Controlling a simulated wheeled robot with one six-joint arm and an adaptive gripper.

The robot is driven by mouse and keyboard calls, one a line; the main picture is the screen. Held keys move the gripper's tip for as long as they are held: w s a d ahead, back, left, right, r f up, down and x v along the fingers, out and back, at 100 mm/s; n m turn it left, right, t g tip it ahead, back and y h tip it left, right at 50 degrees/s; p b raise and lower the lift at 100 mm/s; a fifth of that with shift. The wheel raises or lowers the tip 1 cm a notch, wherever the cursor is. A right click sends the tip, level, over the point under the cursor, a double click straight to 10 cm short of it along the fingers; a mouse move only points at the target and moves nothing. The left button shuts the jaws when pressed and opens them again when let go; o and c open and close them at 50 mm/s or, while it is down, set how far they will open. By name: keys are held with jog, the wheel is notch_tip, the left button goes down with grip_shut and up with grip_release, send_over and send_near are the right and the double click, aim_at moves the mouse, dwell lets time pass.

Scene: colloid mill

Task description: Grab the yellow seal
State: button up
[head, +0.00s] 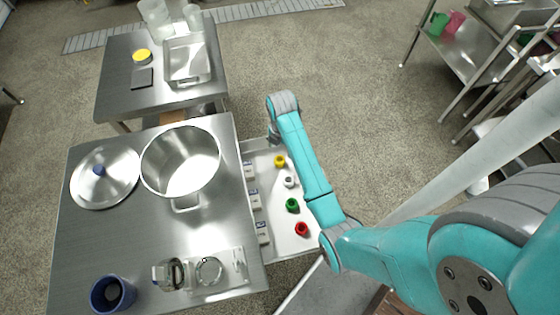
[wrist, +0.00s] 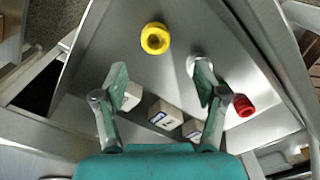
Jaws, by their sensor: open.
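The yellow seal (head: 280,161), a small ring, lies at the far end of a row of seals in an open metal drawer (head: 285,248). In the wrist view the yellow seal (wrist: 155,38) lies beyond my gripper (wrist: 160,80), roughly between the lines of its two fingers and apart from them. My gripper is open with nothing between its fingertips. In the head view my arm's wrist hides the gripper.
A white seal (head: 289,182), a green seal (head: 292,205) and a red seal (head: 302,229) share the drawer. Small labelled boxes (head: 255,200) stand along its left side. The steel table (head: 120,235) with a large pot (head: 180,165) borders the drawer.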

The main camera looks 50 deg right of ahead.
aim_at(279, 159)
jog(key=f, duration=0.9)
jog(key=shift+w, duration=0.3)
jog(key=shift+a+r, duration=0.1)
jog(key=c, duration=1)
